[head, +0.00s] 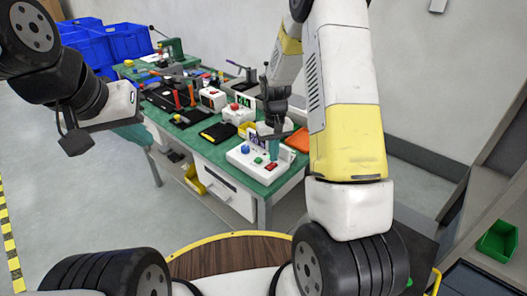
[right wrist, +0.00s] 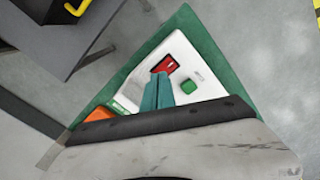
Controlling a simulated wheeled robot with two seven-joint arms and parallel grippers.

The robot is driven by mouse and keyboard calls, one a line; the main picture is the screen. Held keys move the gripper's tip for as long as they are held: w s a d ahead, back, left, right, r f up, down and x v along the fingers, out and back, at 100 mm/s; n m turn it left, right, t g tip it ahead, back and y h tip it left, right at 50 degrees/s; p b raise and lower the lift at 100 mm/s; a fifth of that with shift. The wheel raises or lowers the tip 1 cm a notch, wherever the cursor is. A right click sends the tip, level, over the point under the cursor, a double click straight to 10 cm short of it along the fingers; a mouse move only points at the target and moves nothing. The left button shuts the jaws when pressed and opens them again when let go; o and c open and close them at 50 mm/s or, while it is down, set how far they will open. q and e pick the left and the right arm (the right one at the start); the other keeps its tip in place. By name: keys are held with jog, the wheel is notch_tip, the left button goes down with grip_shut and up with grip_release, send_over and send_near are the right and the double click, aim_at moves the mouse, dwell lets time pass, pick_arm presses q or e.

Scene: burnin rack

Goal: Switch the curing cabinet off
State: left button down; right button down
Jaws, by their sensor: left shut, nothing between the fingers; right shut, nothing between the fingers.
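A white control box (head: 252,165) sits at the near corner of the green bench, with a blue knob (head: 245,149), a green button (head: 258,160) and a red switch (head: 271,166) on top. In the right wrist view the red switch (right wrist: 165,65) and green button (right wrist: 189,87) show clearly. My right gripper (head: 274,153) points down over the box, shut and empty. Its teal fingertips (right wrist: 157,93) appear close beside the red switch; I cannot tell whether they touch. My left gripper (head: 130,136) is at the left, shut, away from the box. No label names the curing cabinet.
The green bench (head: 215,150) carries several devices and tools behind the box. An orange tray (head: 298,140) lies beside it, and it also shows in the right wrist view (right wrist: 100,114). Blue crates (head: 125,42) stand at the back left. A green bin (head: 497,240) is at the right.

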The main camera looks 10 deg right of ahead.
aim_at(273, 164)
jog(key=shift+f, duration=0.75)
jog(key=shift+r, duration=3.55)
jog(key=s+r+t+y, duration=0.1)
jog(key=s+r+t, duration=0.1)
jog(key=s+r, duration=0.45)
jog(key=s+r+t, duration=0.1)
jog(key=s+r, duration=0.3)
jog(key=r, duration=0.6)
jog(key=s+a+r+t, duration=0.1)
jog(key=s+r, duration=0.2)
jog(key=s, duration=0.4)
jog(key=s+a+r+m+t+y, duration=0.1)
jog(key=s+r+t, duration=0.1)
jog(key=s, duration=0.4)
jog(key=shift+s+r, duration=0.35)
jog(key=shift+r, duration=0.15)
jog(key=shift+a, duration=0.1)
